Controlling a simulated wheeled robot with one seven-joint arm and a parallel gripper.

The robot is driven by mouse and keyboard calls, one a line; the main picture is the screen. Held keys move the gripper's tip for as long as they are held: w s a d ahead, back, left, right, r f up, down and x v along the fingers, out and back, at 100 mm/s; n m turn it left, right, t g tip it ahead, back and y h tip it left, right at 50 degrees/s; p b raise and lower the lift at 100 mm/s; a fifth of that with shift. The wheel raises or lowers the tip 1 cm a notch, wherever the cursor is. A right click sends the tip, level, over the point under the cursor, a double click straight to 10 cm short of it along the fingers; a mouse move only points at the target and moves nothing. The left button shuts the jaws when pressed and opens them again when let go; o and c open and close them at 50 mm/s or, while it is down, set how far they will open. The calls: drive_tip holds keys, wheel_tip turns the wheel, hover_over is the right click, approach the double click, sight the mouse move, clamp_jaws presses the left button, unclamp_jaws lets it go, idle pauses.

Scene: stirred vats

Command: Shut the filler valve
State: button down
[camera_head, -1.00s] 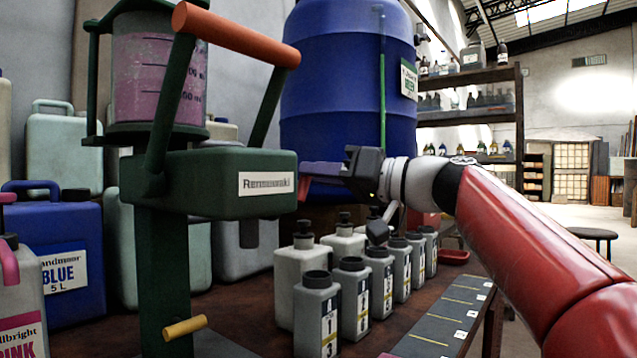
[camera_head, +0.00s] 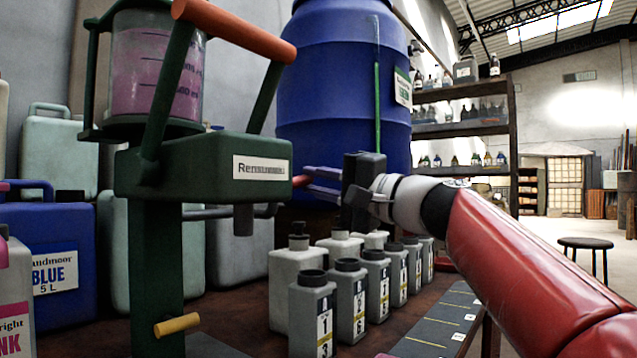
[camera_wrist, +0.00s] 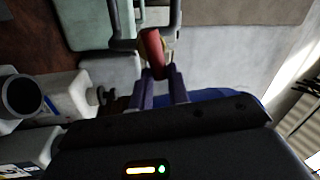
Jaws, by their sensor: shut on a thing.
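The green filler (camera_head: 205,175) stands at the left of the bench, with a nozzle (camera_head: 243,220) under its body and a clear tank (camera_head: 155,70) of pink liquid on top. A red valve lever (camera_head: 300,181) sticks out at the right of the body. My gripper (camera_head: 312,184) is shut on this lever, coming from the right with its purple fingers. In the wrist view the red lever (camera_wrist: 153,46) lies at the tips of the gripper (camera_wrist: 160,76). The lever's far end and joint are partly hidden.
Several grey bottles (camera_head: 314,310) stand in a row below my gripper, with white bottles (camera_head: 296,265) behind. A blue drum (camera_head: 345,80) stands behind the fingers. An orange-handled bar (camera_head: 235,30) rises over the filler. Jugs (camera_head: 50,250) crowd the left.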

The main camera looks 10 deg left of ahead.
drive_tip(key=shift+f+m+t, duration=0.15)
drive_tip(key=shift+m+t, duration=0.05)
drive_tip(key=shift+m, duration=0.5)
drive_tip(key=shift+f+m+t, duration=0.15)
drive_tip(key=shift+m+t, duration=0.05)
drive_tip(key=shift+m, duration=0.5)
drive_tip(key=c, duration=1.3)
unclamp_jaws()
drive_tip(key=shift+c, duration=0.2)
drive_tip(key=b+v, duration=0.1)
drive_tip(key=v, duration=0.7)
drive_tip(key=shift+r, duration=0.1)
